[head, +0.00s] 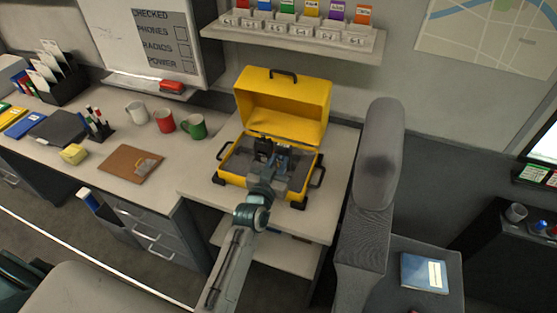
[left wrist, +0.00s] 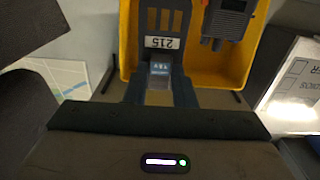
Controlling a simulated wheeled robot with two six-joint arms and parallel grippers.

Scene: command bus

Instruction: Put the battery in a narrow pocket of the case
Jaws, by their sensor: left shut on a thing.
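The yellow case (head: 240,166) stands open on the counter, lid up at the back, with dark grey foam inside. My left gripper (head: 270,163) reaches down over the middle of the case. In the left wrist view, the fingers of my left gripper (left wrist: 160,88) are shut on the battery (left wrist: 160,69), a small dark block with a light blue label. A white tag marked 215 (left wrist: 160,43) shows just beyond it. A dark radio (left wrist: 231,18) is beside it inside the yellow wall. Whether the battery is inside a pocket cannot be told; the gripper hides much of the foam.
Left of the case are white, red and green mugs (head: 193,127), a brown clipboard (head: 131,164) and a yellow block (head: 73,154). A shelf (head: 300,42) with coloured cards hangs above the lid. A grey seat back (head: 375,180) stands close on the right.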

